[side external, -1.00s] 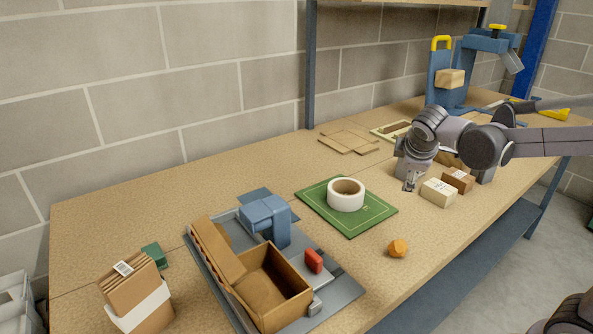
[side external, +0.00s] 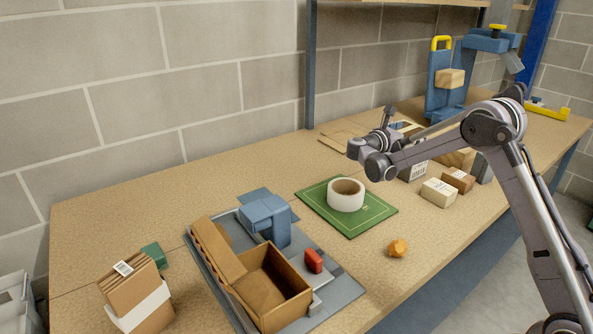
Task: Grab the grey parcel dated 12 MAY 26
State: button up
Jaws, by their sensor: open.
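My gripper (side external: 388,112) is raised above the back middle of the bench, pointing up and away from the parcels. It is small in this view but open, with nothing seen in it. A pale grey-white box with a barcode label (side external: 413,172) stands below and to the right of it, partly hidden by my arm. A cream parcel (side external: 438,193) and a brown parcel (side external: 459,179) lie side by side in front of it. A tan box (side external: 456,159) shows behind my arm. No date is legible on any parcel, so I cannot tell which is dated 12 MAY 26.
A white tape roll (side external: 346,198) sits on a green mat (side external: 376,220). An orange lump (side external: 397,248) lies near the front edge. An open carton (side external: 283,294) stands front left on a grey-blue fixture. A blue stand (side external: 440,80) is at the back right.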

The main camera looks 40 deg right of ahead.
jog(key=d+f, duration=0.1)
jog(key=f, duration=0.1)
jog(key=d+f, duration=0.4)
jog(key=f, duration=0.1)
jog(key=shift+d+f, duration=0.1)
jog(key=shift+d, duration=0.05)
dwell(0.5)
jog(key=shift+c, duration=0.3)
jog(key=c, duration=1.4)
